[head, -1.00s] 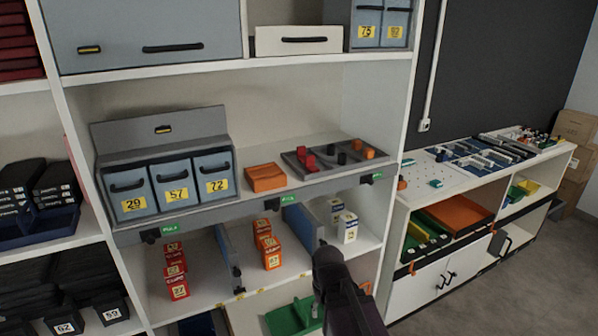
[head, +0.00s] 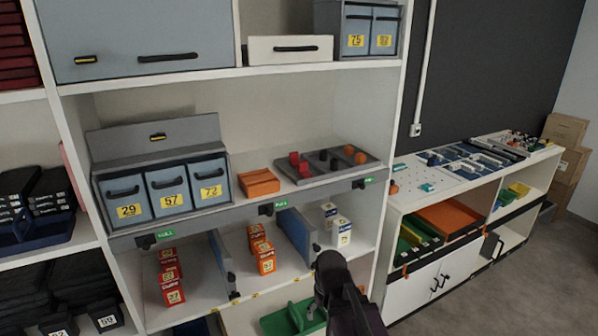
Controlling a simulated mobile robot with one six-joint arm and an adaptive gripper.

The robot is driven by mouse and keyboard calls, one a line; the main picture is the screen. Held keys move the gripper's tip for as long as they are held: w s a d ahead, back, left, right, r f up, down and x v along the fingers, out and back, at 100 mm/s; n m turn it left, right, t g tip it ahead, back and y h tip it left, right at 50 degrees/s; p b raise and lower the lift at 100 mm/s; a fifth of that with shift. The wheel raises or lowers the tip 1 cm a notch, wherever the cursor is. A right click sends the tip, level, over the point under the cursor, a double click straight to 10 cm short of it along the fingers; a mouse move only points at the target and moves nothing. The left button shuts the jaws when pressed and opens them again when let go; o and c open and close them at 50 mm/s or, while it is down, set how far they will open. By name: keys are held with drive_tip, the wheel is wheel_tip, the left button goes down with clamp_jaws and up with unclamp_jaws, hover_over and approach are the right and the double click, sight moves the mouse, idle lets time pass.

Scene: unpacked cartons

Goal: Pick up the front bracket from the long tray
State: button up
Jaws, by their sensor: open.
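A long grey tray (head: 317,181) lies on the middle shelf, right of an orange box. It holds small red pieces (head: 303,170), black pieces (head: 334,164) and orange pieces (head: 361,158), in pairs one behind the other. The pieces are too small to tell which is the bracket. My gripper (head: 324,290) shows as a dark shape at the bottom centre, below and in front of that shelf and apart from the tray. Its fingers are hard to make out, and nothing shows in it.
The orange box (head: 259,182) and grey bins (head: 168,189) stand left of the tray. A shelf above limits the height. Small red and orange cartons (head: 262,256), white cartons (head: 341,231) and blue dividers (head: 294,233) stand below. A bench (head: 456,187) with parts is at right.

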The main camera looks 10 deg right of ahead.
drive_tip(key=w+d+r+n+t+y+p, duration=0.1)
drive_tip(key=w+r+t+p, duration=0.5)
drive_tip(key=w+r, duration=0.8)
drive_tip(key=w+d+r+n+t+y+p, duration=0.2)
drive_tip(key=w+d+r+t+p, duration=0.3)
drive_tip(key=w+r+p, duration=0.4)
drive_tip(key=w+r+t+y, duration=0.1)
drive_tip(key=w+r, duration=0.3)
drive_tip(key=w, duration=0.5)
drive_tip(key=shift+d+r+n+p, duration=0.3)
drive_tip(key=shift+r+p, duration=0.1)
drive_tip(key=shift+w+f, duration=0.1)
drive_tip(key=shift+w, duration=0.05)
drive_tip(key=b, duration=0.3)
approach(303, 168)
drive_tip(key=x, duration=0.3)
drive_tip(key=shift+d+f, duration=0.15)
drive_tip(key=shift+f, duration=0.1)
drive_tip(key=shift+w+a+f, duration=0.15)
drive_tip(key=shift+w+a, duration=0.1)
drive_tip(key=shift+w, duration=0.25)
